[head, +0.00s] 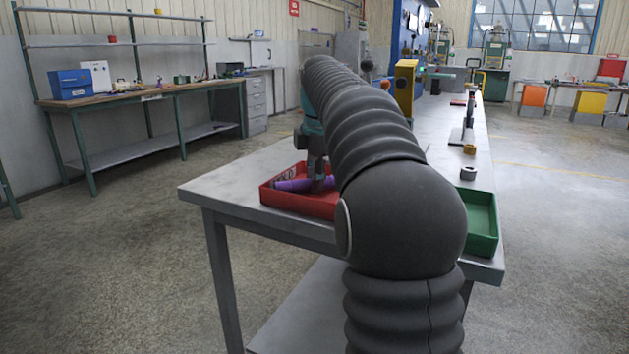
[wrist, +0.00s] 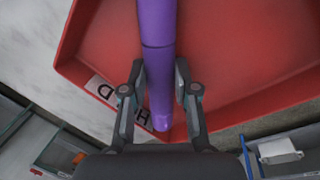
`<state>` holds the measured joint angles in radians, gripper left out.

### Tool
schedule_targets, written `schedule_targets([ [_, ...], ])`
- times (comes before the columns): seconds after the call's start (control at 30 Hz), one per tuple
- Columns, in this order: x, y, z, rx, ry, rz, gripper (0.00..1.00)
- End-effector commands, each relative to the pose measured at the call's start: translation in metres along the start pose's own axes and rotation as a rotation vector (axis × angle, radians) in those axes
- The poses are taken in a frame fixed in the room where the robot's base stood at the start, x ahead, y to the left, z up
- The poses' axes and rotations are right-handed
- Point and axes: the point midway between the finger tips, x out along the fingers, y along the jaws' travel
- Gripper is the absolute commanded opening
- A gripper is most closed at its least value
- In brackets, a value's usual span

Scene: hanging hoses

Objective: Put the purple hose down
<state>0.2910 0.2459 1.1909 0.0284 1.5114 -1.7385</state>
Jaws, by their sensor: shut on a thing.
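The purple hose (head: 293,185) is in or just above the red tray (head: 318,206) on the near end of the grey table. In the wrist view the hose (wrist: 157,60) runs from the top edge down between the fingers of my gripper (wrist: 160,88). My gripper is shut on the hose. The red tray (wrist: 240,60) fills much of the wrist view behind the hose, with a white label partly hidden by a finger. Whether the hose touches the tray floor I cannot tell. In the head view my own arm covers part of the tray and table.
A green tray (head: 481,222) stands on the table's right side, with a small grey ring-shaped part (head: 468,173) behind it. A yellow machine (head: 405,85) stands farther back. The grey table (head: 235,187) has a bare strip left of the red tray.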

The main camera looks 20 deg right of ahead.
Motion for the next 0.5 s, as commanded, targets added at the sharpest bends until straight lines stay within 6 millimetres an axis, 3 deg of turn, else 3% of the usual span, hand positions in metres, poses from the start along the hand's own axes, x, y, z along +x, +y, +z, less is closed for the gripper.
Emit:
schedule_targets([
  [0.07,0.0021,-0.0005,0.0003,0.000,0.000,0.000,0.00],
  [0.1,0.0026,-0.0005,0.0004,0.001,0.000,0.000,0.32],
  [0.2,0.0020,-0.0004,0.0005,0.001,0.000,0.000,0.54],
  [0.5,0.0013,-0.0003,0.0007,0.001,0.000,0.000,0.54],
])
